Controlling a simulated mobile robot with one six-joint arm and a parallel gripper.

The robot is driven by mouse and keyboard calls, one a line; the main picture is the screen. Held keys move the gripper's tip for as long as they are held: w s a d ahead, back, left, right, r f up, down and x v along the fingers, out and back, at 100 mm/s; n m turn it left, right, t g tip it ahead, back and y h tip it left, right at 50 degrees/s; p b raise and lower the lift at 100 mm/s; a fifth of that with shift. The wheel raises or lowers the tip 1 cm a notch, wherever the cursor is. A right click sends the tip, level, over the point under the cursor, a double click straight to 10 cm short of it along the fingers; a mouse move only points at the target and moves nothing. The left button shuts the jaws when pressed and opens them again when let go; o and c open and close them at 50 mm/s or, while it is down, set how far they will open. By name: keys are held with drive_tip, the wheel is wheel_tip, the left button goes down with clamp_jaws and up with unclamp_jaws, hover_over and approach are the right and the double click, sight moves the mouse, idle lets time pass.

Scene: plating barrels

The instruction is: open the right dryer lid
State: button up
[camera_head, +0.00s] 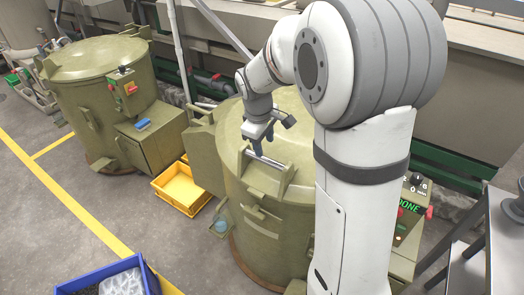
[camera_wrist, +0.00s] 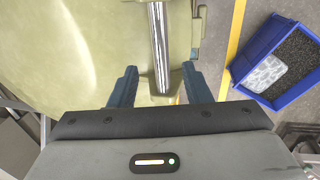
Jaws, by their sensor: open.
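The right dryer (camera_head: 262,215) is a round olive-green drum, and its lid (camera_head: 285,130) lies closed on top. A metal bar handle (camera_head: 264,158) sits in brackets at the lid's front edge. My gripper (camera_head: 268,138) is over the lid right at the handle, fingers pointing down. In the wrist view the handle (camera_wrist: 159,55) runs between the two blue fingers of my gripper (camera_wrist: 160,85), with a gap on each side. The fingers are open and hold nothing. My arm hides the right part of the lid.
The left dryer (camera_head: 98,85) stands closed at the left. A yellow crate (camera_head: 181,188) lies between the dryers. A blue bin (camera_head: 108,280) with dark granules (camera_wrist: 294,62) is at the front.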

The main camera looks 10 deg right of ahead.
sight(267, 159)
drive_tip(key=f, duration=0.4)
drive_tip(key=w+d+f, duration=0.1)
drive_tip(key=f, duration=0.2)
drive_tip(key=shift+c, duration=0.3)
clamp_jaws()
